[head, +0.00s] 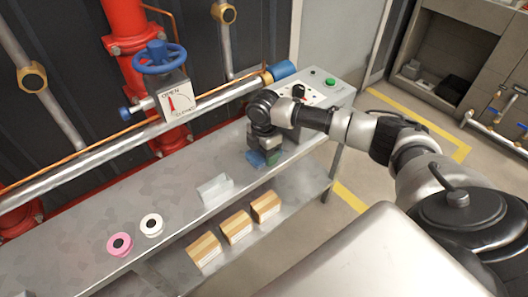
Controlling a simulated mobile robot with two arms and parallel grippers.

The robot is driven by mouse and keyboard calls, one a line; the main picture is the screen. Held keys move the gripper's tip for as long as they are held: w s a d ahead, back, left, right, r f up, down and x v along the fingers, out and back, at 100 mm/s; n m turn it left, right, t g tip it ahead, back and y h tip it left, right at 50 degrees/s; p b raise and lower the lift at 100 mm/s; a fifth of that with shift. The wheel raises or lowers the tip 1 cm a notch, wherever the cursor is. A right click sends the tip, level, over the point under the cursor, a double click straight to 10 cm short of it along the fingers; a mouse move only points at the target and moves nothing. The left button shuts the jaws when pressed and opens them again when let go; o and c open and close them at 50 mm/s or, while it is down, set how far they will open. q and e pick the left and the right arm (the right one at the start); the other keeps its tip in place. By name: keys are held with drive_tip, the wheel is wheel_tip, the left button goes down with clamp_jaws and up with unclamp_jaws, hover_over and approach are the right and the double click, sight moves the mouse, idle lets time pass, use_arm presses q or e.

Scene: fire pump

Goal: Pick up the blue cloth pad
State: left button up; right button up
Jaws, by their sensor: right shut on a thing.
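The blue cloth pad (256,159) is at the right part of the metal bench, directly below my right gripper (262,150). My right gripper points down and is shut on the pad. The gripper hides the upper part of the pad, and I cannot tell whether the pad touches the bench top. A small green piece shows right beside the pad, partly covered by the gripper. My left gripper is not in view.
A control panel (322,94) with a green button stands behind my right arm. A clear tray (215,188), a white roll (151,225) and a pink roll (119,244) are on the bench. Several wooden blocks (236,226) lie on the lower shelf. A red pipe with a blue valve wheel (159,57) stands behind.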

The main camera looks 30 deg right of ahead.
drive_tip(key=shift+r, duration=0.4)
drive_tip(key=r, duration=0.2)
drive_tip(key=r+p, duration=0.1)
drive_tip(key=r, duration=0.1)
drive_tip(key=shift+s+d, duration=0.15)
drive_tip(key=shift+s, duration=0.25)
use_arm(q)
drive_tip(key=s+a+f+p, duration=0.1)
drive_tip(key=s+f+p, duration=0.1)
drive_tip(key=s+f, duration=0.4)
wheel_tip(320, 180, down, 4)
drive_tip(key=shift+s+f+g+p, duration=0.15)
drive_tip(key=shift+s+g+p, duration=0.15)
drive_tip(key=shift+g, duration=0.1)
use_arm(e)
drive_tip(key=s+d+r, duration=0.1)
drive_tip(key=s+r, duration=0.5)
drive_tip(key=s, duration=0.4)
drive_tip(key=shift+s+d, duration=0.35)
